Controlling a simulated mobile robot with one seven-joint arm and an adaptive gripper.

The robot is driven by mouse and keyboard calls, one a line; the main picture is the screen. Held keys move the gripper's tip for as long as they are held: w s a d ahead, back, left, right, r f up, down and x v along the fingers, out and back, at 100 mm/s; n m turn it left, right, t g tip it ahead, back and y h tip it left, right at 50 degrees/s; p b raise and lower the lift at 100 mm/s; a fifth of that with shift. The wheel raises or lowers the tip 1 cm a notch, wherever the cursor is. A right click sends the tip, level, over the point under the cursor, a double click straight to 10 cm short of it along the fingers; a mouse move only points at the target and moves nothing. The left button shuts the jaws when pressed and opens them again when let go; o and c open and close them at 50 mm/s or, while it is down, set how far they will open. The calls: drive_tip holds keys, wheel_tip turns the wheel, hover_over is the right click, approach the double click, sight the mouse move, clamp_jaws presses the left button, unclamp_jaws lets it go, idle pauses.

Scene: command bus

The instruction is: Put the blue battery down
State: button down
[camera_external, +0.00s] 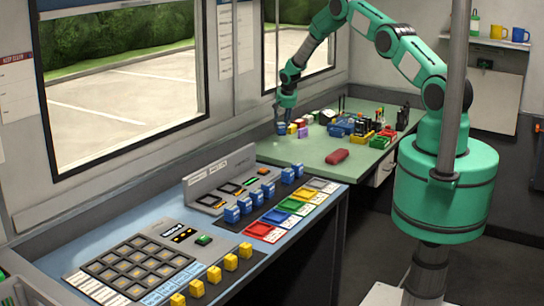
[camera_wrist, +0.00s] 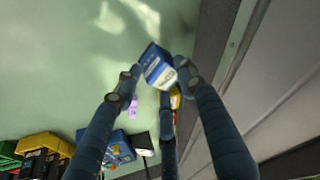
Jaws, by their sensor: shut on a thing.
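The blue battery (camera_wrist: 157,66) is a small blue block with a white label, tilted between the fingertips of my gripper (camera_wrist: 158,84) in the wrist view. My gripper is shut on it. In the external view, my gripper (camera_external: 286,112) reaches down at the back left end of the green table (camera_external: 255,150), with the blue battery (camera_external: 281,128) at its tips. I cannot tell whether the battery touches the table top.
Yellow, red and purple blocks (camera_external: 303,131) stand just right of my gripper. Blue, yellow and red bins (camera_external: 362,137) sit farther right. Bare green table (camera_wrist: 60,60) shows beside the battery. The blue console (camera_external: 150,225) adjoins the table.

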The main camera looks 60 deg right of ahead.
sight(283, 125)
drive_tip(key=shift+f, duration=1.75)
drive_tip(key=shift+f, duration=0.1)
drive_tip(key=c, duration=1)
unclamp_jaws()
drive_tip(key=shift+c, duration=0.2)
drive_tip(key=shift+r+p, duration=0.2)
drive_tip(key=shift+p, duration=0.1)
drive_tip(key=shift+s+a+r, duration=0.1)
drive_tip(key=shift+a+r, duration=0.05)
drive_tip(key=shift+r, duration=0.35)
drive_tip(key=v, duration=1)
drive_tip(key=shift+s+r+b, duration=0.15)
drive_tip(key=shift+r+b, duration=0.2)
drive_tip(key=shift+b, duration=0.1)
drive_tip(key=shift+a, duration=0.1)
